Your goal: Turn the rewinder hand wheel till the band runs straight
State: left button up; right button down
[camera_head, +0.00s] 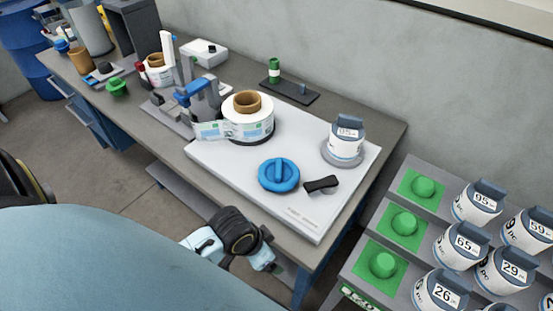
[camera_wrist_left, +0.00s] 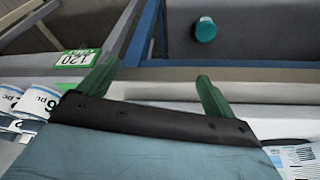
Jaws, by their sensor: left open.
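The blue hand wheel (camera_head: 279,185) lies on the white base plate (camera_head: 315,215) in the head view, with a raised bar across its top. Behind it stands the large label reel (camera_head: 248,127) with a brown core. A printed band (camera_head: 210,131) runs from the reel's left towards the grey and blue labeller head (camera_head: 197,95). I cannot tell whether the band runs straight. My left gripper (camera_wrist_left: 152,78) shows in its wrist view with two green fingers apart and nothing between them. The hand wheel is not in that view. No right gripper fingers are visible.
A dark handle-shaped piece (camera_head: 321,185) lies right of the wheel. A labelled pot (camera_head: 347,138) stands behind it. A sloped rack with green pads and numbered pots (camera_head: 462,245) is at the right. The wrist view shows bins and a teal cup (camera_wrist_left: 205,29).

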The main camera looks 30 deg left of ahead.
pick_arm(q)
notch_tip(320, 180, up, 5)
jog(key=w+m, duration=0.2)
jog(key=m+g+h+p, duration=0.1)
jog(key=m+h+p, duration=0.1)
jog(key=m, duration=0.4)
send_near(278, 167)
jog(key=x, duration=0.9)
jog(key=shift+a, duration=0.1)
pick_arm(e)
jog(key=shift+s+d+r, duration=0.1)
jog(key=shift+s+r, duration=0.1)
jog(key=shift+r, duration=0.4)
jog(key=shift+s+r, duration=0.2)
jog(key=shift+r, duration=0.4)
pick_arm(q)
jog(key=shift+r, duration=0.1)
